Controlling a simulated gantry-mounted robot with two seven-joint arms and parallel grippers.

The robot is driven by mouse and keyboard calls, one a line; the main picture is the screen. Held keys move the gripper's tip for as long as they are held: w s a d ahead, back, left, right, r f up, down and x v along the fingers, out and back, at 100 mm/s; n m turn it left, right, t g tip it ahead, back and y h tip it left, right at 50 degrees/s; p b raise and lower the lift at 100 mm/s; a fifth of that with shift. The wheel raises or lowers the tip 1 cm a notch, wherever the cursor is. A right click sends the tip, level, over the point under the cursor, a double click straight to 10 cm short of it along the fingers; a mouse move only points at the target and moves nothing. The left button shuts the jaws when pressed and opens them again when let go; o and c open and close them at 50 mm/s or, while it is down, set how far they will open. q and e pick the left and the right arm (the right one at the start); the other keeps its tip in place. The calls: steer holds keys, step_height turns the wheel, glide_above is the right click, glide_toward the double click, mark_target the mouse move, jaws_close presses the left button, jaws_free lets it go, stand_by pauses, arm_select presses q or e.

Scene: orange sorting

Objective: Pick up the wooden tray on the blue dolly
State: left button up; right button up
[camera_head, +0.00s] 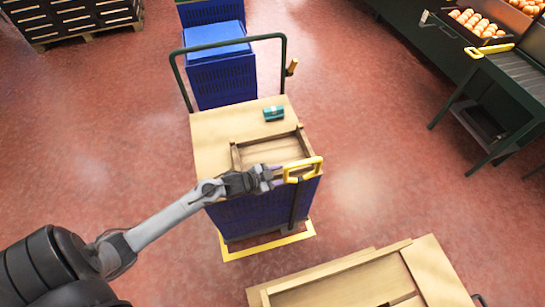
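The wooden tray (238,157) is a shallow frame with raised sides, lying on the light wooden top (212,130) of the blue dolly (238,221). The dolly has a dark tubular handle (284,62) at its far end. My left gripper (276,177) is over the near side of the tray and hides part of its near edge. Its fingers are too small and overlapped to tell open from shut, or whether they touch the tray. My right gripper is not in view.
A small teal box (273,113) lies on the dolly top behind the tray. Blue crates (222,80) stand beyond the handle. A wooden frame (432,270) is at the bottom right. A dark stand (503,88) and orange crates (478,22) are at right. Red floor is clear on both sides.

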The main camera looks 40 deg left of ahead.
arm_select(q)
jaws_close()
steer(key=shift+r, duration=0.2)
stand_by(0.3)
